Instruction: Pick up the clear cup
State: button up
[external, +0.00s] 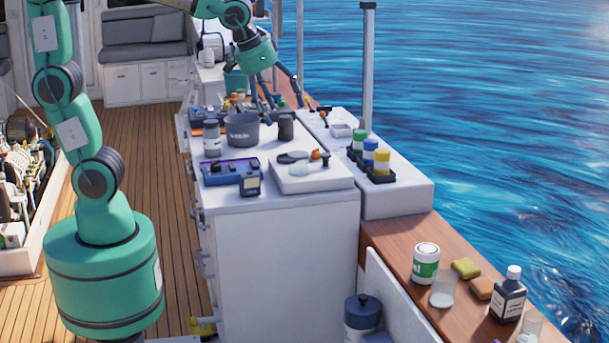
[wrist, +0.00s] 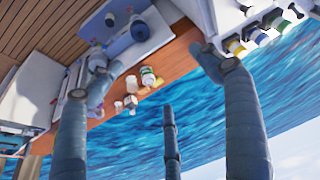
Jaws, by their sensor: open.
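A clear cup (external: 443,290) stands upright on the wooden ledge at the lower right of the external view, between a white jar with a green label and a dark bottle. A second clear cup (external: 530,328) stands nearer the camera, partly cut off by the frame edge. My gripper (external: 280,102) is open and empty over the far end of the white counter, well away from both cups. In the wrist view its spread fingers (wrist: 158,75) frame the ledge, where small pale items (wrist: 131,86) show; I cannot tell which are cups.
The white jar (external: 426,263), sponges (external: 466,268) and dark bottle (external: 508,296) crowd the cups. The white counter (external: 275,215) holds a grey pot (external: 242,130), a blue device (external: 230,172) and several bottles in a rack (external: 378,172). Water lies beyond the ledge.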

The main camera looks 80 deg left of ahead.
jog(key=w+d+f+n+p, duration=0.15)
jog(key=w+d+f, duration=0.35)
jog(key=w+d, duration=0.5)
jog(key=w+d+f+n+p, duration=0.1)
jog(key=w+d+f+p, duration=0.3)
jog(key=w, duration=1)
jog(key=w+d+f+p, duration=0.1)
jog(key=w+d+f, duration=0.3)
jog(key=d+f, duration=0.5)
jog(key=w+d+f+n+y+p, duration=0.1)
jog(key=w+d+f, duration=0.4)
jog(key=d+f, duration=0.4)
notch_tip(320, 180, down, 2)
jog(key=shift+w+d+f+g+y, duration=0.25)
jog(key=shift+w+g+y, duration=0.05)
jog(key=shift+g, duration=0.1)
send_over(444, 288)
jog(key=a, duration=0.2)
notch_tip(444, 288, down, 8)
